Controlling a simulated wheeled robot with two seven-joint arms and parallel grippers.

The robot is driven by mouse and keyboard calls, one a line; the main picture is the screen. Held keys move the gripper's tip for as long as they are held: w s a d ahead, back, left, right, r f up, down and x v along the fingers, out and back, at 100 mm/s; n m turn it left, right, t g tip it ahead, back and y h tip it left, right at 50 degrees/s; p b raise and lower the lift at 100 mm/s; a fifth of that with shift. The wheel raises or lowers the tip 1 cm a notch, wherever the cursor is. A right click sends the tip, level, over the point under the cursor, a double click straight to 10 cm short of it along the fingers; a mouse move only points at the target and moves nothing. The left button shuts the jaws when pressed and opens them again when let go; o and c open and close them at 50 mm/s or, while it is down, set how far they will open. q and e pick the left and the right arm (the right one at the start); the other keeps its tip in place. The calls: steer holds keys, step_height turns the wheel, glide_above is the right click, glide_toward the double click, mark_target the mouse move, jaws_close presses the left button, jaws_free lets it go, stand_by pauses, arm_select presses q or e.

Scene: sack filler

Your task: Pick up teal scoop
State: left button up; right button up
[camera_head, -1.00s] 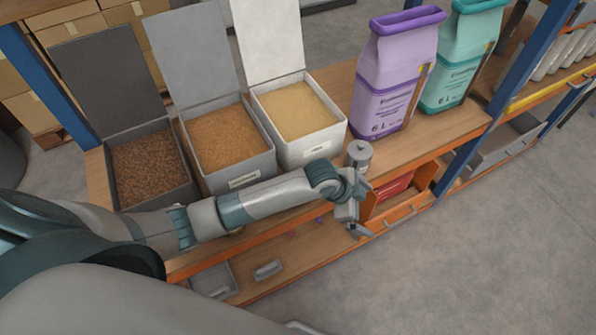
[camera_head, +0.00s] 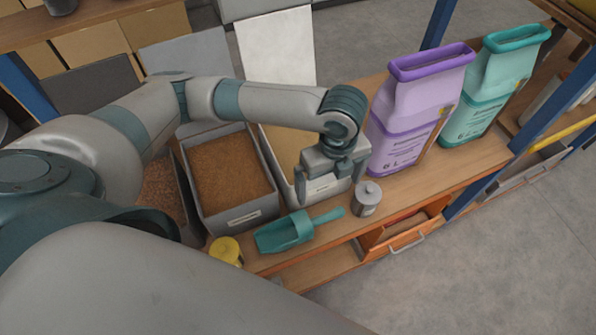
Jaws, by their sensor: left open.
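The teal scoop (camera_head: 290,233) lies on the wooden bench top in front of the grey and white bins. Its bowl points left and its handle points right, towards a small grey lidded canister. My left gripper (camera_head: 330,197) is open and empty. It hangs above the front of the white bin, fingers downward, up and to the right of the scoop's handle, apart from it. My right gripper does not show.
The grey canister (camera_head: 367,199) stands at the bench's front edge. A yellow-lidded item (camera_head: 226,250) stands left of the scoop. Purple (camera_head: 411,110) and teal (camera_head: 492,86) sacks stand at the right. The grey bin (camera_head: 241,217) and white bin (camera_head: 337,186) hold granular material. An orange drawer (camera_head: 403,238) sits below.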

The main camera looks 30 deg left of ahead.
arm_select(q)
steer(key=p, duration=0.3)
glide_toward(325, 216)
step_height(325, 216, down, 5)
steer(key=shift+w+a+f, duration=0.1)
steer(key=shift+a, duration=0.05)
stand_by(0.4)
steer(key=shift+f+p, duration=0.3)
steer(key=shift+f, duration=0.05)
step_height(325, 216, down, 3)
steer(key=shift+r+p, duration=0.1)
steer(key=shift+p, duration=0.6)
steer(key=shift+f, duration=0.8)
steer(key=shift+c, duration=0.6)
